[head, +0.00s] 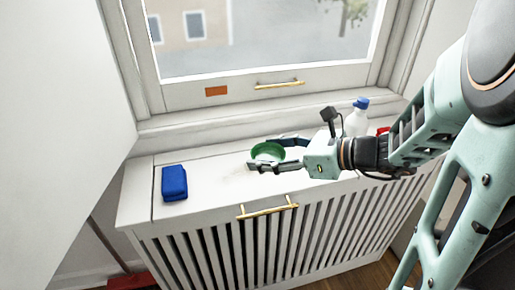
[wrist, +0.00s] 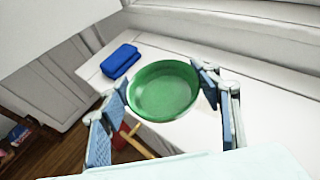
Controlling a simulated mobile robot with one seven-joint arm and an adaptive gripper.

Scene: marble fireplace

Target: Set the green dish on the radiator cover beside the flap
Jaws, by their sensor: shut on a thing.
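The green dish (head: 267,151) is a shallow round bowl. My gripper (head: 272,154) is shut on it, with a finger at each side, over the white radiator cover (head: 215,177). The dish also shows in the wrist view (wrist: 163,91), between the two fingers, with its empty inside facing the camera. I cannot tell whether its base touches the cover. The flap is probably the panel with the brass handle (head: 267,208) at the cover's front edge; a seam shows at the left of the cover top.
A blue block-like item (head: 174,183) lies at the cover's left end. A white bottle with a blue cap (head: 357,117) and a red item (head: 383,131) stand at the right, behind my arm. The window sill (head: 200,120) runs along the back. The cover top between blue item and dish is clear.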

